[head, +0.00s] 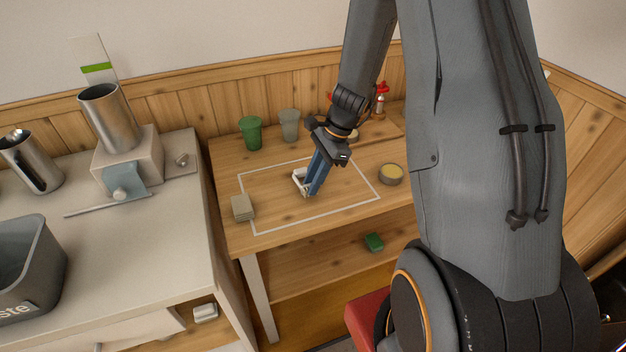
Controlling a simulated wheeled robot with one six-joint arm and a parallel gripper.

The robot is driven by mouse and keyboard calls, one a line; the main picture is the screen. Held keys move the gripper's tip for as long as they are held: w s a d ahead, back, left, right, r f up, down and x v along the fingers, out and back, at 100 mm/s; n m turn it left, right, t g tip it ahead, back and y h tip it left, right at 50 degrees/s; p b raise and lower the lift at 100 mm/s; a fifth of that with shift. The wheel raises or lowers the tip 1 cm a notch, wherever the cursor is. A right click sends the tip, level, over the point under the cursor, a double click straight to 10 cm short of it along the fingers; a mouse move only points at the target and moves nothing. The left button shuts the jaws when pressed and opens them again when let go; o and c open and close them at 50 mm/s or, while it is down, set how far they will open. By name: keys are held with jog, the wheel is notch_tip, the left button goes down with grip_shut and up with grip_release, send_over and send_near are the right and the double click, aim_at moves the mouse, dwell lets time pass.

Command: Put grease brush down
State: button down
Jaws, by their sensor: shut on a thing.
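My gripper (312,188), with long blue fingers, points down over the wooden table (228,172), inside a white outlined rectangle (264,232). It is shut on a small, pale thing, the grease brush (299,178), which shows at the left side of the fingertips. The fingers hide much of the brush. It is low, close to the tabletop; I cannot tell whether it touches the wood.
A green cup (250,133) and a grey cup (289,125) stand at the back. A bowl with yellow contents (390,174) is at the right, a stack of beige pieces (242,208) at the left. A counter (150,240) with a steel-cylinder machine (110,118) adjoins.

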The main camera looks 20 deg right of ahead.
jog(key=c, duration=2)
grip_release()
jog(key=shift+f, duration=0.2)
jog(key=o, duration=0.5)
jog(key=shift+c, duration=0.2)
jog(key=shift+r, duration=0.1)
